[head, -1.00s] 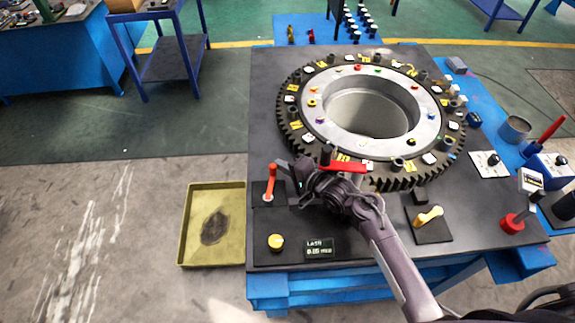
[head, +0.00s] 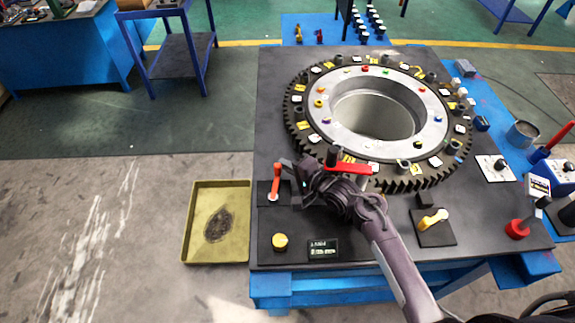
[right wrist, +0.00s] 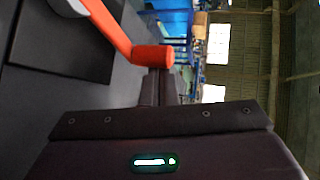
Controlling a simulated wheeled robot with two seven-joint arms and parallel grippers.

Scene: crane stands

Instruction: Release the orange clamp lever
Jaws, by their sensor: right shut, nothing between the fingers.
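The orange clamp lever (head: 276,180) stands nearly upright on a dark base plate at the front left of the bench. It has a pale pivot at its foot. In the right wrist view its orange arm and rounded end (right wrist: 152,56) fill the upper left, close to my fingers. My right gripper (head: 288,165) is shut and empty, just right of the lever's upper end. I cannot tell if it touches the lever. My right gripper's dark fingers (right wrist: 155,88) also show in the right wrist view. My left gripper is out of view.
A large toothed ring (head: 300,140) stands behind my right arm, with a red handle (head: 348,167) close above the wrist. A yellow knob (head: 280,241) and small display (head: 323,249) lie in front. A yellow lever (head: 433,219) is to the right, an olive tray (head: 190,225) to the left.

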